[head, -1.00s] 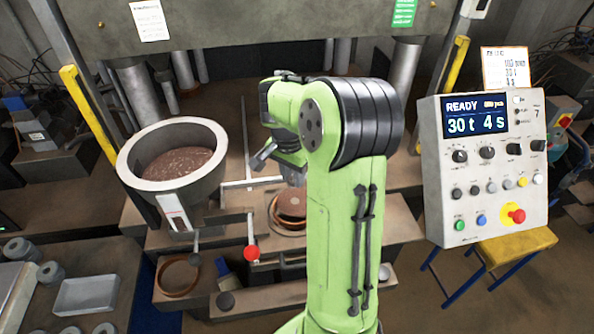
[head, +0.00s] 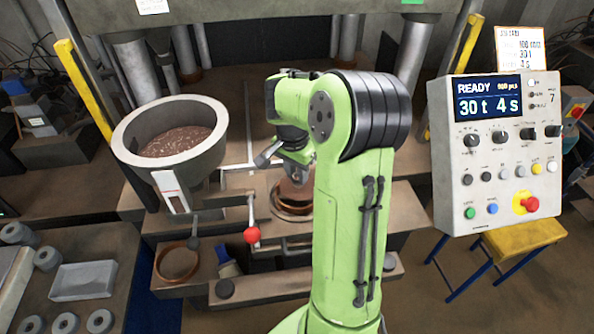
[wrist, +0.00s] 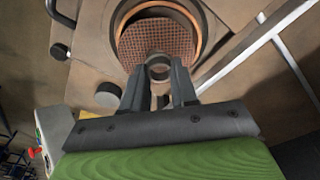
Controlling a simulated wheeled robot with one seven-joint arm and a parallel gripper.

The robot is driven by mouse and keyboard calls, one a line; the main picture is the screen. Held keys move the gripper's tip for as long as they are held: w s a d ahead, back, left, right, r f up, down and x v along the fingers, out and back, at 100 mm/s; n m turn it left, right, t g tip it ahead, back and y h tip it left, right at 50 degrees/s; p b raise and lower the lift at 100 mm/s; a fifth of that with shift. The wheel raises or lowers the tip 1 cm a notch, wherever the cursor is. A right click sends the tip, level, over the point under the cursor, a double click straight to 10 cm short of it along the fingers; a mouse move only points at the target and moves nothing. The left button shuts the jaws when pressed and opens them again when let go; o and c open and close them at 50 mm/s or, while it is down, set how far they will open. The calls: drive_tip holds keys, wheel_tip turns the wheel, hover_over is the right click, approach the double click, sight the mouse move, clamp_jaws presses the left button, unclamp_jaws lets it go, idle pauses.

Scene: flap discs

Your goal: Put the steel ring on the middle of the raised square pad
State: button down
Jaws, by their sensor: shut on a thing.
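My gripper (wrist: 158,88) is shut on a small grey steel ring (wrist: 159,63), which shows between the fingertips in the wrist view. The ring is over the near part of a round disc with a reddish mesh pattern (wrist: 140,40). The disc lies inside a round, copper-rimmed mould (wrist: 196,22). I cannot tell whether the ring touches the disc. In the head view my gripper (head: 298,176) is low over the round mould (head: 292,213), partly behind my arm, and the ring cannot be made out. I cannot pick out a raised square pad in either view.
A grey tub of brown granules (head: 215,150) stands left of the mould. A red-knobbed lever (head: 252,235) stands just in front. The control panel (head: 495,195) is at right. Several grey rings (head: 18,233) and a tray (head: 83,281) lie on the left bench.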

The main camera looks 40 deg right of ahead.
drive_tip(key=c, duration=1.9)
unclamp_jaws()
drive_tip(key=shift+f+b, duration=0.65)
drive_tip(key=shift+f, duration=0.05)
drive_tip(key=o, duration=1.1)
drive_tip(key=r+p, duration=0.1)
drive_tip(key=r, duration=0.4)
drive_tip(key=a+r+p, duration=0.1)
drive_tip(key=r, duration=0.4)
drive_tip(key=r+p, duration=0.1)
drive_tip(key=r, duration=0.4)
drive_tip(key=shift+s+a+r, duration=0.15)
drive_tip(key=shift+a+r, duration=0.2)
drive_tip(key=shift+r, duration=0.05)
